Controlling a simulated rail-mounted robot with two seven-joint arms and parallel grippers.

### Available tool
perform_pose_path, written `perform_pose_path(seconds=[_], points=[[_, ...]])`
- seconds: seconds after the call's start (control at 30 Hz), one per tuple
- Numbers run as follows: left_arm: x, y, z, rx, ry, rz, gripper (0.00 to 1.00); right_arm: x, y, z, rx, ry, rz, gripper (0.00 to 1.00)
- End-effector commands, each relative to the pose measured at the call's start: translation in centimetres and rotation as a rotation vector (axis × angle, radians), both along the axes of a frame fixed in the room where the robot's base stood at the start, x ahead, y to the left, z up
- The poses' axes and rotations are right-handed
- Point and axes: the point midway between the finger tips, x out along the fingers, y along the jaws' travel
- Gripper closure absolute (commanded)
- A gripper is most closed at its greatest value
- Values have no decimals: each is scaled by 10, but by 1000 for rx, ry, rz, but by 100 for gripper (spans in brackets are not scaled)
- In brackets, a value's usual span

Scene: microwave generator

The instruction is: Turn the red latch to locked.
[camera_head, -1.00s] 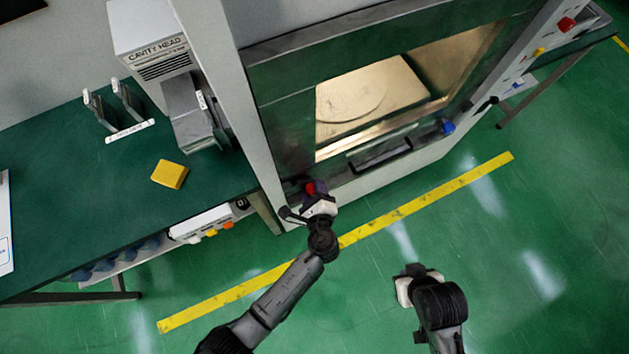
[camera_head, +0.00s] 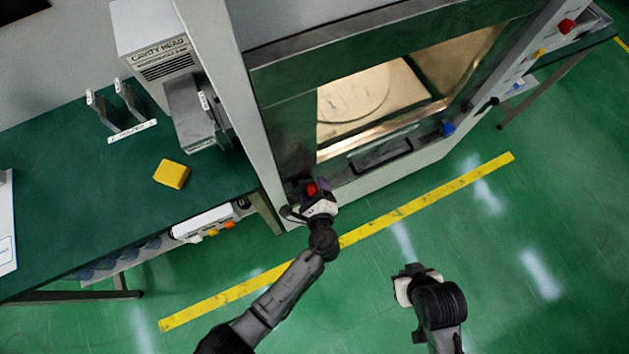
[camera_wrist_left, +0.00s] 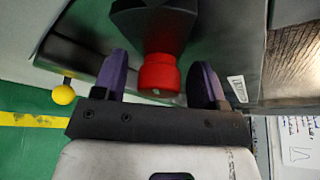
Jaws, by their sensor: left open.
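The red latch (camera_head: 312,189) is on the lower left of the microwave generator's front, beside the door. In the left wrist view the red latch (camera_wrist_left: 159,75) is a round red knob below a dark body. My left gripper (camera_head: 311,192) is at the latch. In the left wrist view its two purple fingers (camera_wrist_left: 160,80) are open, one on each side of the red knob, with gaps visible. The latch's far side is hidden. My right gripper (camera_head: 403,287) is low over the floor at the right, away from the machine; its fingers are not clear.
The generator door (camera_head: 285,133) has a lit window and a dark handle (camera_head: 380,158). A blue knob (camera_head: 447,127) is right of the handle. A green bench (camera_head: 90,190) at left holds a yellow block (camera_head: 171,174). In the left wrist view a yellow ball (camera_wrist_left: 63,95) is left of the fingers.

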Motion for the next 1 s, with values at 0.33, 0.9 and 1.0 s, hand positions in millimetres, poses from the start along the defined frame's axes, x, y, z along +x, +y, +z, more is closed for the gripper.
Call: perform_pose_path(seconds=[0.33, 0.9, 1.0], points=[[-27, -4, 6, -2, 5, -2, 34, 0, -3, 3, -10, -1, 6, 100], [-119, -19, 33, -1, 1, 0, 34, 0, 0, 6, -1, 0, 1, 100], [-126, -21, 36, 0, 1, 1, 34, 0, 0, 6, 0, 0, -1, 100]])
